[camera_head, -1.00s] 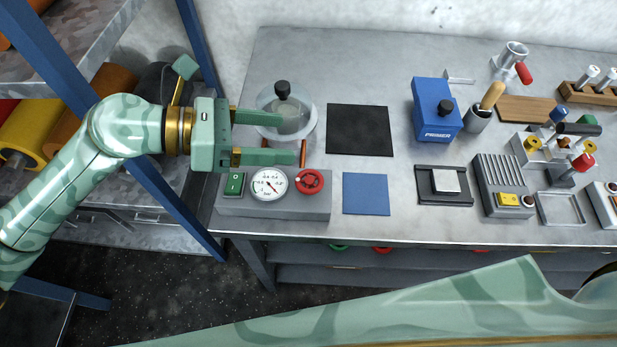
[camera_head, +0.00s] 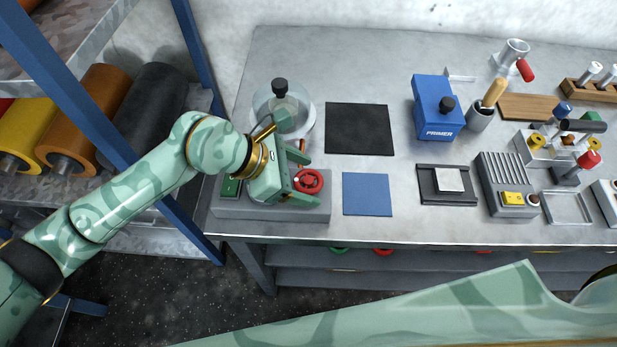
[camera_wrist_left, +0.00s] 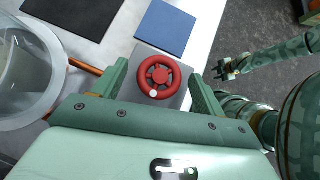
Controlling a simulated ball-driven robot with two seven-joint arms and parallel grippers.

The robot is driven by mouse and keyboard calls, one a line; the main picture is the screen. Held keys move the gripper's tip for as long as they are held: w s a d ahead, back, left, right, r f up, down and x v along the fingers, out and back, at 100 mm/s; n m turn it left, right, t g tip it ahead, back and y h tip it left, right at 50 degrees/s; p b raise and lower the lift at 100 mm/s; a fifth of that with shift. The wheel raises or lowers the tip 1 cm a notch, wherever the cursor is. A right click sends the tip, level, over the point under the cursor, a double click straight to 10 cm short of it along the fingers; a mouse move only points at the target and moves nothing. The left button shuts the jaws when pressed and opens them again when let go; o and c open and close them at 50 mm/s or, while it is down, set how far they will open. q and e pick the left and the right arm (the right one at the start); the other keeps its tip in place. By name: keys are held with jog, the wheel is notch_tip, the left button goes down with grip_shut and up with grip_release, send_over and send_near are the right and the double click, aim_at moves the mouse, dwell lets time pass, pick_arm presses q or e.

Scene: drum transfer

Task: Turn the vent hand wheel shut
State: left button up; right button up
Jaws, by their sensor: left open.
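The red vent hand wheel (camera_head: 308,181) sits at the right end of a grey control box (camera_head: 270,208). In the left wrist view the wheel (camera_wrist_left: 158,76) has spokes and a pale dot on its near rim. My left gripper (camera_head: 302,178) is open over the box, with one finger on each side of the wheel; I cannot tell if either touches it. The gripper hides the gauge and part of the green switch (camera_head: 230,188). My right gripper (camera_wrist_left: 231,68) shows small in the left wrist view, away from the box; its jaw opening is unclear.
A glass bell jar (camera_head: 268,103) with a black knob stands just behind the box. A black mat (camera_head: 360,129) and a blue mat (camera_head: 367,194) lie to the right, both bare. A blue primer box (camera_head: 436,108) is farther right. A blue rack post (camera_head: 185,60) stands left.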

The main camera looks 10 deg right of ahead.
pick_arm(q)
jog(key=shift+x, duration=0.85)
